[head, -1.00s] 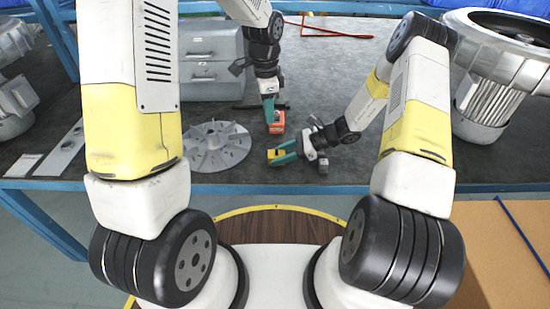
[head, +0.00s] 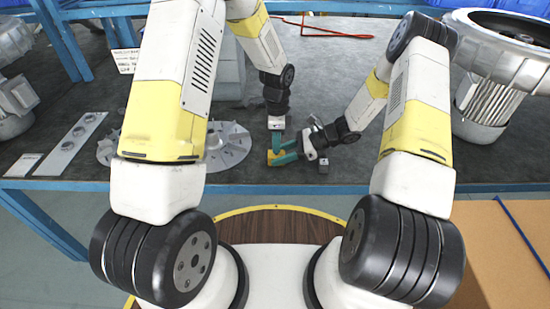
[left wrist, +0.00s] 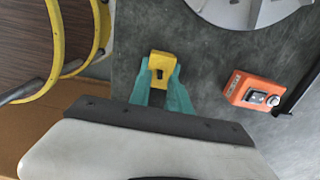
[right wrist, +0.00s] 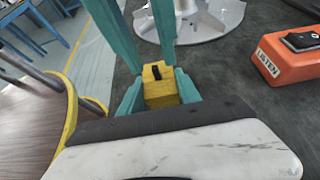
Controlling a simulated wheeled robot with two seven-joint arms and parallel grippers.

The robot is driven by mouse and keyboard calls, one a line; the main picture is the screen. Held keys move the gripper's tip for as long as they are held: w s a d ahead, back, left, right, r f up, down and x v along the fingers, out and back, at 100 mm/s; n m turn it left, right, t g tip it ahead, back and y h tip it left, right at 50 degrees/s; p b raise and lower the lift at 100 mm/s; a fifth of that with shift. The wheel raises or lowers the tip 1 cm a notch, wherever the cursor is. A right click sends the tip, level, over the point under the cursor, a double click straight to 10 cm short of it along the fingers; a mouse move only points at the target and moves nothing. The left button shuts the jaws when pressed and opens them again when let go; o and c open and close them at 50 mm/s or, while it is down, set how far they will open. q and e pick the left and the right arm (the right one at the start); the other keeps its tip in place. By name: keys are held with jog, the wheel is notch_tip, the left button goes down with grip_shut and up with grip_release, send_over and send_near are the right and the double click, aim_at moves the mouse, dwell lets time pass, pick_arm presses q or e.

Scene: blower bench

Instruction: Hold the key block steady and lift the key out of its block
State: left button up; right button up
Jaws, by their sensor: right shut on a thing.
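The yellow key block (right wrist: 161,93) sits between the teal fingers of my right gripper (head: 275,159), which is shut on it. The small black key (right wrist: 156,72) stands in the block's top; it also shows as a dark mark in the left wrist view (left wrist: 160,74). My left gripper (head: 277,147) points down over the block from above. Its two teal fingers (right wrist: 146,55) are apart, one on each side of the key, with a gap between them. Whether they touch the key or block cannot be told.
An orange box (left wrist: 252,92) with a black-and-white top part lies close by on the dark bench. A grey finned disc (head: 228,146) lies left of the grippers. A large metal blower housing (head: 490,105) stands at the right. The bench's front edge is close.

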pick_arm(q)
jog(key=shift+f, duration=0.7)
grip_shut()
jog(key=shift+r, duration=0.1)
jog(key=shift+r, duration=3.45)
pick_arm(e)
jog(key=o, duration=1.1)
jog(key=shift+c, duration=0.2)
